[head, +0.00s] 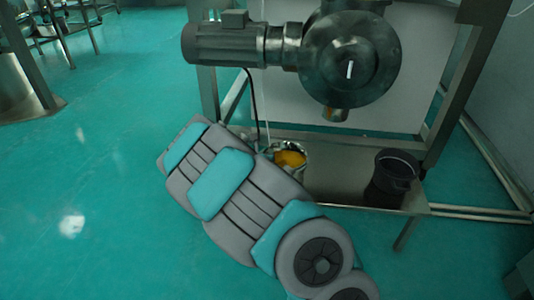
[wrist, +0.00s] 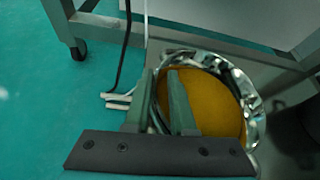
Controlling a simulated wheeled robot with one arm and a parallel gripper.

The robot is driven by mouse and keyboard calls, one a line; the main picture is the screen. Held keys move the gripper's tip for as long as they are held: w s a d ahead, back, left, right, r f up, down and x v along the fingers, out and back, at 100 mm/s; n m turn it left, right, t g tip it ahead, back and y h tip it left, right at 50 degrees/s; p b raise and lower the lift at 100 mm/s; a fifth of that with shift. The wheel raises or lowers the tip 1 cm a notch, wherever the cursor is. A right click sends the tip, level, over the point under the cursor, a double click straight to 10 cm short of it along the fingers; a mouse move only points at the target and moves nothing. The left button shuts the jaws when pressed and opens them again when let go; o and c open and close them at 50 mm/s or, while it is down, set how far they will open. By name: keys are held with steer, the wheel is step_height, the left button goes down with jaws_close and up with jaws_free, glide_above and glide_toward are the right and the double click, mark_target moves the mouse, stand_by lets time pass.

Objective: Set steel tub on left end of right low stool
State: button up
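The steel tub (wrist: 253,104) is a shiny round vessel filled with orange-yellow material. In the head view the tub (head: 303,149) shows just beyond my arm, at the left end of a low steel surface (head: 335,183), partly hidden. In the wrist view my gripper (wrist: 160,73) is at the tub's left side, one finger outside the wall and one inside over the contents. A gap shows between the fingers, with the rim in it; I see no firm contact. My arm hides the gripper in the head view. I cannot tell which surface is the right low stool.
A dark pot (head: 391,176) stands to the right on the same steel surface. A motor and round steel housing (head: 350,60) hang above. Steel frame legs (head: 452,85) stand around it. Cables hang left of the tub. Open teal floor (head: 90,190) lies to the left.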

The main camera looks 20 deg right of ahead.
steer(key=shift+o, duration=0.6)
steer(key=shift+r, duration=0.1)
steer(key=b+v, duration=0.3)
steer(key=v, duration=0.9)
